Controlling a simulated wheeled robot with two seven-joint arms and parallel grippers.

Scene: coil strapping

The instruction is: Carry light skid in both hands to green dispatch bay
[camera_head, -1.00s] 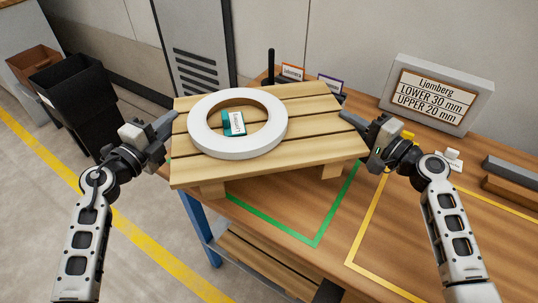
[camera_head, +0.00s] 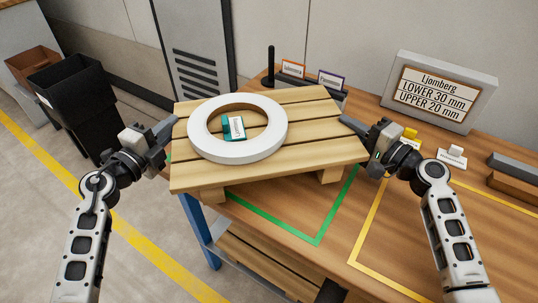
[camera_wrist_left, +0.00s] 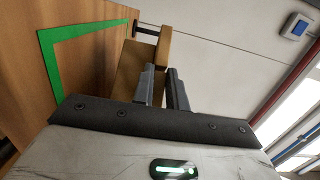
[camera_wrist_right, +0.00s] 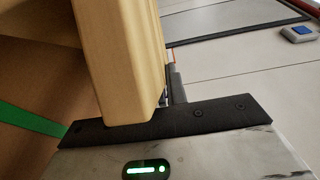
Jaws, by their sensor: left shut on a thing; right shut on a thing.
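The light wooden skid (camera_head: 305,153) is held between my two grippers, roughly level, over the left part of the workbench. A white ring-shaped coil (camera_head: 268,148) lies flat on it, with a teal-and-white label (camera_head: 235,128) inside the ring. My left gripper (camera_head: 168,130) is shut on the skid's left end; its fingers also show against the wood in the left wrist view (camera_wrist_left: 162,88). My right gripper (camera_head: 350,124) is shut on the right end. The green bay outline (camera_head: 318,240) shows on the bench below and in front; the skid hides its back part. The clearance is unclear.
A yellow outline (camera_head: 355,255) lies right of the green one. A sign (camera_head: 440,95) stands behind, small signs (camera_head: 330,80) at the back. Dark bars (camera_head: 515,175) lie far right. A black bin (camera_head: 75,105) stands on the floor left.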

